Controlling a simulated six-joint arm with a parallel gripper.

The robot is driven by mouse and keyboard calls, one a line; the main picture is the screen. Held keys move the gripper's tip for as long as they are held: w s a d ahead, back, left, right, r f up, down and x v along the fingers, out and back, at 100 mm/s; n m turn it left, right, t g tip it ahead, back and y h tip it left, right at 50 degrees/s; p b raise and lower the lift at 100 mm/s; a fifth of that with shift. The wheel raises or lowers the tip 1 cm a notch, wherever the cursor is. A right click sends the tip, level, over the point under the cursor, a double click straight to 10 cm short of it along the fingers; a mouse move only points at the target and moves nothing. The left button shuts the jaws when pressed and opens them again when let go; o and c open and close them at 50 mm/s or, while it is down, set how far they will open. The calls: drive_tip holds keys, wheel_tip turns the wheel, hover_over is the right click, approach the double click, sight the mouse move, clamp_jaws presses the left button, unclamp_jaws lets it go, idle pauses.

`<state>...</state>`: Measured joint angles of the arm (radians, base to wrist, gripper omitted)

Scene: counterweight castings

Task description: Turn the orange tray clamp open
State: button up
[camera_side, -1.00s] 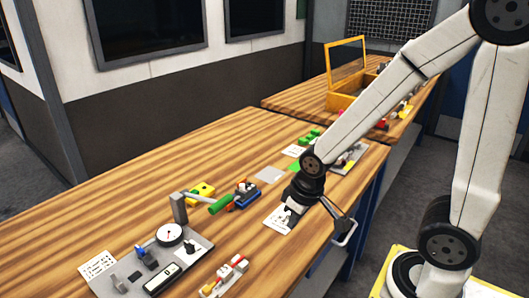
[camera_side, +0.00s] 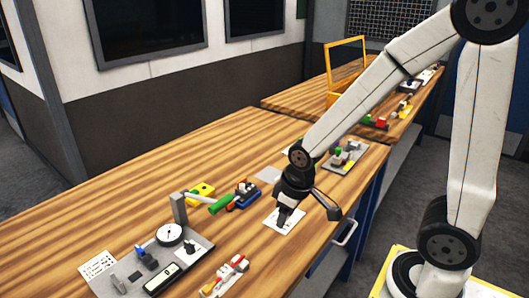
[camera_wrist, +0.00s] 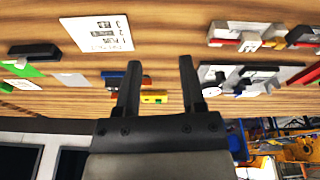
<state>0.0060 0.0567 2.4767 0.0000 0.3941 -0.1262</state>
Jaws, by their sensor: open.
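My gripper (camera_side: 284,224) is low over the front right part of the near table, above a white printed card (camera_side: 292,216). In the wrist view its two fingers (camera_wrist: 160,60) stand apart with nothing between them. I cannot make out an orange tray clamp for certain. A small blue fixture with a little orange (camera_side: 243,192) lies left of and behind my gripper, apart from it, with a green handle (camera_side: 220,205) at its left. Blue and yellow parts (camera_wrist: 153,97) show behind the fingers in the wrist view.
A grey plate with a white dial (camera_side: 169,235) and a post stands front left. A red and white part (camera_side: 232,270) lies near the front edge. A yellow block (camera_side: 201,191) is farther back. The table's left side is bare.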

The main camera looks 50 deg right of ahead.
drive_tip(key=w+d+n+g, duration=0.1)
drive_tip(key=w+d+n, duration=0.1)
drive_tip(key=w+n, duration=0.7)
drive_tip(key=n+g, duration=0.1)
drive_tip(key=n, duration=0.7)
hover_over(233, 203)
drive_tip(key=shift+w+a+f, duration=0.15)
drive_tip(key=shift+a+f, duration=0.05)
drive_tip(key=shift+f, duration=0.4)
drive_tip(key=shift+w+a+f, duration=0.15)
drive_tip(key=shift+a+f, duration=0.05)
drive_tip(key=shift+f, duration=0.4)
drive_tip(key=shift+f, duration=3.9)
clamp_jaws()
